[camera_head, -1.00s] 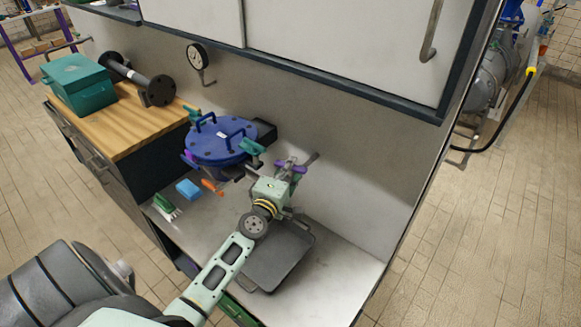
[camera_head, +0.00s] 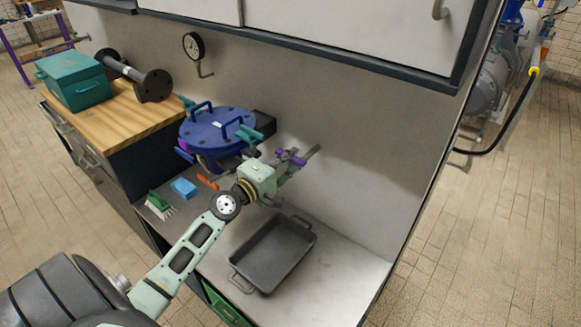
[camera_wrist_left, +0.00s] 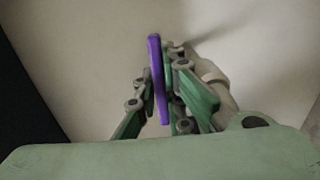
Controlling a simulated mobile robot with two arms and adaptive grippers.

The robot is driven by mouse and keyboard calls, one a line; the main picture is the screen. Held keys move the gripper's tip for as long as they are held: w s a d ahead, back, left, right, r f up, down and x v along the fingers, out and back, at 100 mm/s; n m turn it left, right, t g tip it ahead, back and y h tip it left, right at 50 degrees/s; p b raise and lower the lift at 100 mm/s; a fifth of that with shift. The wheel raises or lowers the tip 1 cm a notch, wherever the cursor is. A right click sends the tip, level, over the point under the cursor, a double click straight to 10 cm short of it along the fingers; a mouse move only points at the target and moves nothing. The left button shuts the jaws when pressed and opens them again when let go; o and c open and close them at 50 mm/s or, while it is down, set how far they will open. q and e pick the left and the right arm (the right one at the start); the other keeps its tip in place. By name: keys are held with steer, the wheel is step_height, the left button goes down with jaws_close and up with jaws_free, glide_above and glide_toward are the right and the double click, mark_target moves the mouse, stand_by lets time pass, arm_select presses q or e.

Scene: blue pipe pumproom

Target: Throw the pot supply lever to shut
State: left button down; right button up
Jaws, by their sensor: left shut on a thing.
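The purple lever (camera_head: 292,157) is on a grey pipe by the back wall, to the right of the blue lidded pot (camera_head: 214,138). My left gripper (camera_head: 283,168) is at the lever. In the left wrist view the lever is a purple bar (camera_wrist_left: 158,80) standing nearly upright between the green fingers of my left gripper (camera_wrist_left: 162,95), which is shut on it. The fingers hide part of the lever and its valve body. My right gripper is in no view.
A dark tray (camera_head: 273,253) lies on the worktop below my left arm. A blue sponge (camera_head: 185,188), a green brush (camera_head: 158,203) and an orange object (camera_head: 207,182) lie left of it. A gauge (camera_head: 193,45) is on the wall. The worktop's right end is clear.

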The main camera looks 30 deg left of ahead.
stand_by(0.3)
arm_select(q)
steer(key=c, duration=2.1)
jaws_free()
steer(key=shift+s, duration=0.15)
steer(key=s, duration=0.4)
steer(key=s+a, duration=0.1)
steer(key=s, duration=0.6)
steer(key=shift+s+a, duration=0.15)
steer(key=shift+s, duration=0.2)
steer(key=shift+s+f, duration=0.1)
